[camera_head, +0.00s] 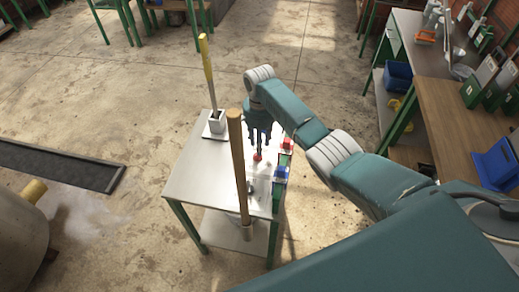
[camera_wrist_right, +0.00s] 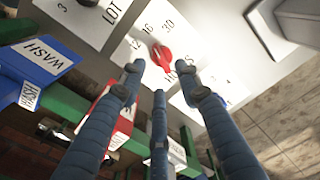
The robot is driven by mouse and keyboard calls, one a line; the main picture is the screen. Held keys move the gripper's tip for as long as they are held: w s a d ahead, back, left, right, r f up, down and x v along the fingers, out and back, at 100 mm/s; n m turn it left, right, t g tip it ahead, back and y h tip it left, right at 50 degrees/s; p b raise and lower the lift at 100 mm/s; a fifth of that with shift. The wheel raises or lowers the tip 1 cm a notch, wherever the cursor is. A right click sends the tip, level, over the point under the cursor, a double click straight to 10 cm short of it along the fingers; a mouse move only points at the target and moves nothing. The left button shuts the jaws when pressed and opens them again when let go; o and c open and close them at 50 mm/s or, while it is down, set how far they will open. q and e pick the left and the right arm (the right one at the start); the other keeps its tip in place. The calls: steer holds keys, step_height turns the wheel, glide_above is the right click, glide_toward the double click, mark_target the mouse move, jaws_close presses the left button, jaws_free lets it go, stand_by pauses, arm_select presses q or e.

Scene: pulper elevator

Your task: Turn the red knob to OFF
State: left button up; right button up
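The red knob (camera_head: 257,156) is small and sits on the metal table top (camera_head: 190,178). In the right wrist view the red knob (camera_wrist_right: 161,56) sits on a white label (camera_wrist_right: 150,38) with 12, 16, 30 and a partly covered word. I cannot read OFF on it. My right gripper (camera_head: 258,148) points down over the knob. Its blue fingers (camera_wrist_right: 160,76) are spread and empty in the wrist view, tips near the knob; I cannot tell whether they touch it. My left gripper is not in view.
A wooden pole (camera_head: 238,170) and a yellow-handled tool in a white holder (camera_head: 216,122) stand left of my right arm. A workbench (camera_head: 455,105) stands at right.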

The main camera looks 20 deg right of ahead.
step_height(320, 180, down, 4)
steer(key=shift+w+f, duration=0.1)
steer(key=shift+f, duration=0.05)
jaws_close()
